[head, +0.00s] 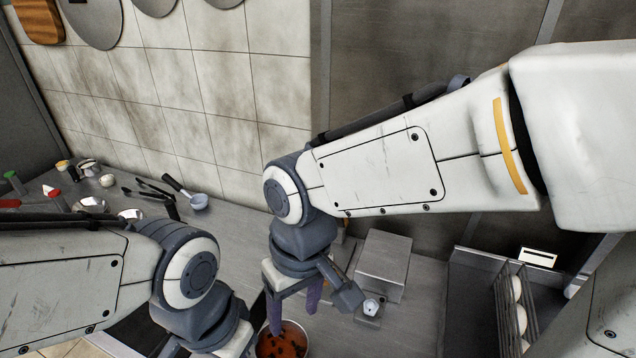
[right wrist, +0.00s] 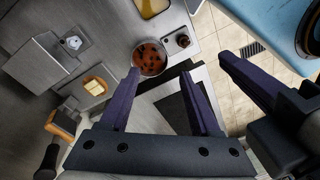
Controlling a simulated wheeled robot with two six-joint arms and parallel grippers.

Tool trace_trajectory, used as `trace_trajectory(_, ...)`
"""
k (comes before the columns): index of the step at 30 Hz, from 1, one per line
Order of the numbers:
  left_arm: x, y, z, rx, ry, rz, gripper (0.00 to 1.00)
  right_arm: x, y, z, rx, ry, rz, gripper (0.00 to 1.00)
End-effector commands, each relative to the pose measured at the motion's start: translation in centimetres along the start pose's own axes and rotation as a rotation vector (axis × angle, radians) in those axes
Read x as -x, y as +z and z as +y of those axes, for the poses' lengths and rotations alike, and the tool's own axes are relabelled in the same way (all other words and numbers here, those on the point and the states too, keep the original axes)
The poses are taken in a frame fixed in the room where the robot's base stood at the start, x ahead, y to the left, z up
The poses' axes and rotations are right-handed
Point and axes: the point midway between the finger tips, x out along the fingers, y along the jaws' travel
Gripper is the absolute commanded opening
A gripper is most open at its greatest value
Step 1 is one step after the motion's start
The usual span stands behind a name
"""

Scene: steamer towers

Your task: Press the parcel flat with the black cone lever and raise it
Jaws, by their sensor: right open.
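A small white, star-topped piece, perhaps the parcel, sits on a small steel plate in front of a steel box (head: 388,252); it shows in the head view (head: 371,305) and in the right wrist view (right wrist: 73,43). A black rounded handle (right wrist: 46,161) at the lower left of the right wrist view may be the cone lever; its base is hidden. My right gripper (head: 294,305) is open and empty, above the counter and left of the white piece. My left gripper is at the bottom of the head view, mostly hidden; one finger (right wrist: 245,78) shows in the right wrist view.
A pot of red-brown filling (head: 284,341) stands below my right gripper. A rack (head: 515,305) with round white items is at the right. Bowls and tools lie at the far left.

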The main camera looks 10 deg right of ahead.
Motion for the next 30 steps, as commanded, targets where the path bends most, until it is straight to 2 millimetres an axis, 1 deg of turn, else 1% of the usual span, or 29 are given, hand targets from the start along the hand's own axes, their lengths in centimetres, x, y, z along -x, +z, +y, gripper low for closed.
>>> trace_trajectory(1,0.6,0.0,0.0,0.000,0.000,0.000,0.00,1.3,-3.0,1.0,-0.114,0.002,0.007,0.64)
trace_trajectory(2,0.8,0.0,0.1,0.000,0.000,0.000,0.00,2.0,-4.7,1.7,-0.189,0.003,0.010,0.64)
trace_trajectory(3,1.0,0.0,0.1,0.000,0.000,0.000,0.00,2.9,-7.1,2.9,-0.293,0.004,0.014,0.64)
trace_trajectory(5,1.4,-0.1,0.1,0.001,0.000,0.000,0.00,4.1,-10.5,5.0,-0.452,0.005,0.023,0.64)
trace_trajectory(6,1.6,-0.1,0.1,0.001,0.000,0.000,0.00,4.8,-12.6,6.7,-0.555,0.006,0.028,0.64)
trace_trajectory(8,1.9,-0.1,0.1,0.001,0.000,0.000,0.00,5.7,-15.3,9.4,-0.702,0.006,0.038,0.64)
trace_trajectory(9,2.1,-0.1,0.1,0.001,0.000,0.000,0.00,6.2,-16.8,11.3,-0.793,0.006,0.043,0.64)
trace_trajectory(11,2.3,-0.1,0.2,0.001,0.000,0.000,0.00,6.8,-18.6,14.0,-0.917,0.006,0.051,0.64)
trace_trajectory(12,2.4,-0.1,0.2,0.001,0.000,0.000,0.00,7.1,-19.5,15.6,-0.988,0.005,0.057,0.64)
trace_trajectory(15,2.7,-0.1,0.2,0.001,0.000,0.000,0.00,7.6,-21.0,18.9,-1.125,0.004,0.066,0.64)
trace_trajectory(18,2.8,-0.1,0.2,0.002,0.000,0.000,0.00,7.8,-21.7,20.8,-1.199,0.003,0.073,0.64)
trace_trajectory(20,2.8,-0.1,0.2,0.002,0.000,0.000,0.00,7.7,-21.8,21.3,-1.222,0.003,0.074,0.64)
trace_trajectory(23,3.0,-0.1,0.2,0.002,0.000,0.000,0.00,6.9,-21.9,21.5,-1.231,0.004,0.072,0.64)
trace_trajectory(26,3.4,-0.2,0.2,0.002,0.000,0.000,0.00,5.3,-21.9,21.6,-1.230,0.004,0.072,0.64)
trace_trajectory(30,4.0,-0.2,0.3,0.001,0.000,0.000,0.00,2.6,-22.0,21.6,-1.228,0.004,0.071,0.64)
